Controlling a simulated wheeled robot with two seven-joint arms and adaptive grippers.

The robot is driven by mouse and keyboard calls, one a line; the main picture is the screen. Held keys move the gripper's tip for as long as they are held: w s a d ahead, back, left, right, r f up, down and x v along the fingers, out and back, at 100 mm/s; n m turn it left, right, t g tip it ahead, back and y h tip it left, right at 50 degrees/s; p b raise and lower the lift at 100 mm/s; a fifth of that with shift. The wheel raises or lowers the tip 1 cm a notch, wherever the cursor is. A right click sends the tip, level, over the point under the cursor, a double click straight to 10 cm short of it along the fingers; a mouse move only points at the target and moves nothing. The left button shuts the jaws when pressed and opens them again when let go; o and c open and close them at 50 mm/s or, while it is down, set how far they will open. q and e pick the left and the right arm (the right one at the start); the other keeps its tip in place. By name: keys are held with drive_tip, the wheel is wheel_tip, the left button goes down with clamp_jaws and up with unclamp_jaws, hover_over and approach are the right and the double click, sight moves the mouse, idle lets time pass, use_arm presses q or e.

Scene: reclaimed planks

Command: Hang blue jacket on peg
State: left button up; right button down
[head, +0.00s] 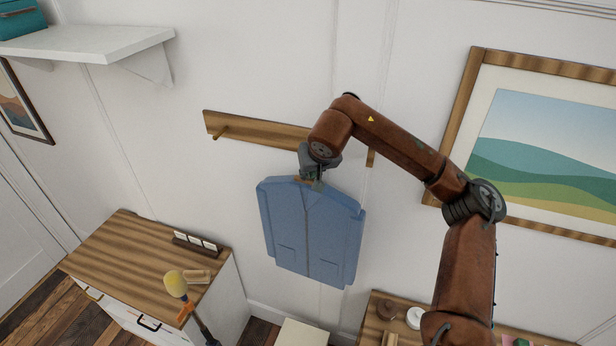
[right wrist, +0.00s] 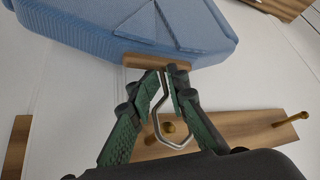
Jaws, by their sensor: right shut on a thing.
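The blue jacket (head: 310,235) hangs upright on a wooden hanger, in front of the white wall. My right gripper (head: 313,182) is shut on the hanger at its neck, just above the collar. The right wrist view shows the green fingers (right wrist: 167,78) closed around the metal hook (right wrist: 158,136) by the hanger's wood (right wrist: 135,61). The wooden peg rail (head: 258,131) is on the wall behind and above the jacket. One brass peg (right wrist: 168,127) appears within the hook's outline; I cannot tell whether the hook touches it. My left gripper is not in view.
Another peg (head: 222,133) on the rail is bare. A wood-topped cabinet (head: 125,250) stands lower left, with a white shelf (head: 85,43) above. A framed landscape picture (head: 545,150) hangs at right, above another wooden top (head: 372,325) with small items.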

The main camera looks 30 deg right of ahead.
drive_tip(key=w+d, duration=0.2)
drive_tip(key=d, duration=0.1)
drive_tip(key=shift+w+d+f, duration=0.1)
drive_tip(key=shift+w+f, duration=0.05)
drive_tip(key=shift+f, duration=0.25)
idle(0.5)
drive_tip(key=shift+f, duration=0.1)
